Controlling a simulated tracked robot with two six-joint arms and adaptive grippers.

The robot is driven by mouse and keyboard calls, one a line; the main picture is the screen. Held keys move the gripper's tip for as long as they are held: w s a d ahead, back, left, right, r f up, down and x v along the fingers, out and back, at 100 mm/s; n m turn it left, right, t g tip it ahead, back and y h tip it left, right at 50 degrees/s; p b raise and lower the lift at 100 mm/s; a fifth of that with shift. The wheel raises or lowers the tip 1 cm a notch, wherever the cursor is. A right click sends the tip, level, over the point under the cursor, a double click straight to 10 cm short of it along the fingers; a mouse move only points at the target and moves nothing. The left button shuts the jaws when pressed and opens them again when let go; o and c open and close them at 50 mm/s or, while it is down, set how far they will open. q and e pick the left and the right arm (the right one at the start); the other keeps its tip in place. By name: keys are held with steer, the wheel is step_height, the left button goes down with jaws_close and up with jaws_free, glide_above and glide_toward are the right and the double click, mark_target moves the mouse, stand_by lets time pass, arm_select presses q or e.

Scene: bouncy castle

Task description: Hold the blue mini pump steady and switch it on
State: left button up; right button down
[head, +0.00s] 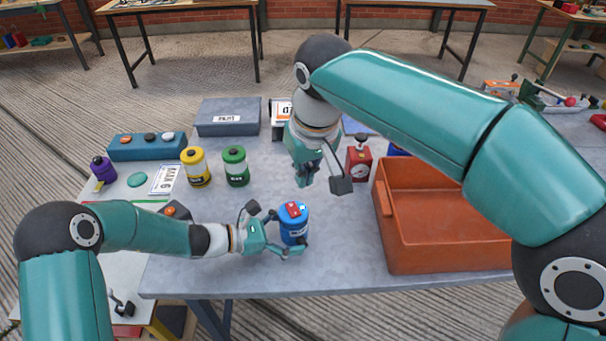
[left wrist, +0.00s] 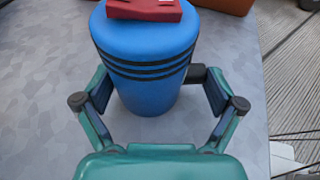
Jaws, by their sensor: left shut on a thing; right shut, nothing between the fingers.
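The blue mini pump (head: 293,232) stands upright on the grey table, with a red switch (head: 293,210) on its top. My left gripper (head: 282,232) is shut on the pump's sides from the left. In the left wrist view the pump (left wrist: 146,88) sits between the two fingers (left wrist: 157,92), black bands round its body and part of the red switch (left wrist: 145,10) at the top edge. My right gripper (head: 322,183) is shut and empty, above and a little right of the pump, apart from it. Its fingertips are partly hidden by its own links.
An orange-red tray (head: 440,255) stands right of the pump. Yellow (head: 195,168) and green (head: 236,167) canisters, a blue box (head: 147,147) and a grey case (head: 227,118) stand at the back left. Table in front of the pump is bare.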

arm_select(q)
steer(key=o, duration=0.5)
steer(key=shift+a, duration=0.1)
